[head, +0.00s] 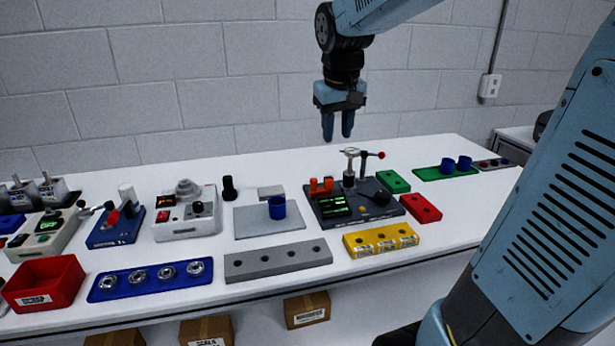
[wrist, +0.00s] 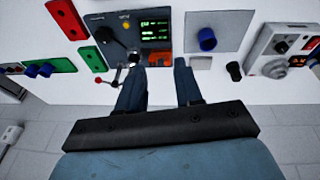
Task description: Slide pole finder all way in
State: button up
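A dark station (head: 372,213) with green-lit displays stands right of the table's middle. On it are orange blocks (head: 321,185), a grey post (head: 349,178) and a black rounded part (head: 374,190). A thin rod with a red knob (head: 381,155) reaches right from near the post's top; the knob also shows in the wrist view (wrist: 97,81). I cannot tell for sure which part is the pole finder. My gripper (head: 337,138) points down above the back of the station, clear of it. Its fingers (wrist: 158,66) are apart with nothing between them.
A grey plate (head: 255,223) with a blue cup (head: 277,207) lies left of the station. A yellow block (head: 381,240) is in front; red (head: 421,207) and green (head: 393,181) blocks sit right. A brick wall (head: 230,60) stands behind the table.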

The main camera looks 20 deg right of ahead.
jog(key=w+a+f+g, duration=0.1)
jog(key=w+f, duration=0.2)
jog(key=w, duration=0.3)
jog(key=w+a+f+n+g+h, duration=0.1)
jog(key=w+f, duration=0.2)
jog(key=w, duration=0.4)
jog(key=w+f+g, duration=0.1)
jog(key=w+f, duration=0.2)
jog(key=w, duration=0.3)
jog(key=f, duration=0.4)
jog(key=d+f, duration=0.1)
jog(key=f, duration=0.4)
jog(key=w+d+f, duration=0.1)
jog(key=f, duration=0.3)
jog(key=shift+d+f, duration=0.15)
jog(key=shift+f, duration=0.05)
jog(key=shift+c, duration=0.3)
grip_shut()
